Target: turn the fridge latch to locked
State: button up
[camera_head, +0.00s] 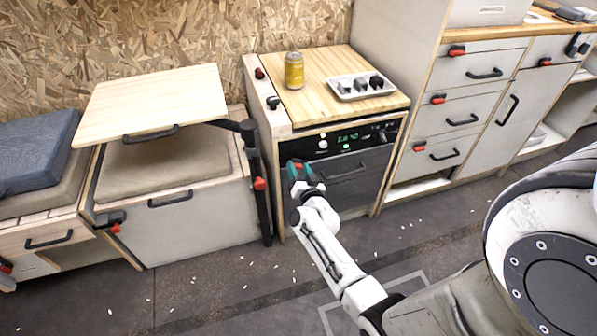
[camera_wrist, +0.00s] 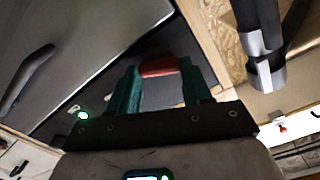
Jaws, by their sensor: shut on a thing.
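The fridge (camera_head: 345,188) is a grey-fronted unit with a dark control panel (camera_head: 352,139), lit green digits and a black bar handle. My gripper (camera_head: 297,168) is at the upper left of its front, below the panel. In the wrist view, the green fingers (camera_wrist: 161,78) are closed on the red latch (camera_wrist: 159,66), one on each side. Only a little red shows between the fingers in the head view. The fingers hide most of the latch, so I cannot tell its exact angle. The fridge front appears closed.
A black post and hinged table (camera_head: 155,103) are left of the fridge. Drawers with red latches (camera_head: 465,66) are right. Floor in front is open, with small pale bits.

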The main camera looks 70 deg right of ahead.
jog(key=m, duration=0.3)
jog(key=m+b, duration=0.1)
jog(key=m, duration=0.2)
jog(key=shift+s+f, duration=0.1)
jog(key=shift+f, duration=0.1)
jog(key=m+b, duration=0.1)
jog(key=m, duration=0.5)
jog(key=shift+d+f+m+b, duration=0.1)
jog(key=shift+f+m+b, duration=0.05)
jog(key=shift+m+b, duration=0.2)
jog(key=shift+m, duration=0.25)
jog(key=o, duration=1.1)
jog(key=shift+c, duration=0.2)
jog(key=p+v, duration=0.2)
jog(key=v, duration=0.8)
jog(key=shift+s+a+p, duration=0.25)
jog(key=shift+a+p, duration=0.05)
jog(key=shift+p, duration=0.05)
